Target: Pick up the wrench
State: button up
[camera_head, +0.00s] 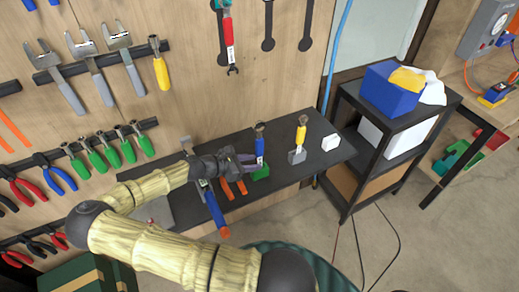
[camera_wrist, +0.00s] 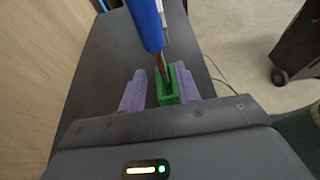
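A blue-handled tool (camera_head: 260,145) stands upright in a small green holder (camera_head: 261,172) on the dark shelf; its type is unclear. In the wrist view, its blue handle (camera_wrist: 146,22) rises from the green holder (camera_wrist: 187,84). My gripper (camera_head: 248,162) is open and empty. In the wrist view, its two purple fingers (camera_wrist: 160,84) are apart, with the tool's lower shaft and the holder between or just beyond them; contact is not clear. A red-handled tool (camera_head: 229,40) with an open, wrench-like lower end hangs on the wooden wall.
The dark shelf (camera_head: 325,158) also holds a yellow-handled tool (camera_head: 301,135), a white box (camera_head: 330,142) and orange-and-blue-handled tools (camera_head: 216,212). Pliers and screwdrivers hang at left. A black cart (camera_head: 378,150) with a blue bin (camera_head: 390,92) stands right.

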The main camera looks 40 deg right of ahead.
jog(key=p+x, duration=0.2)
jog(key=x, duration=0.3)
jog(key=shift+s+d+r, duration=0.1)
jog(key=shift+s+r, duration=0.05)
jog(key=shift+c, duration=0.2)
grip_shut()
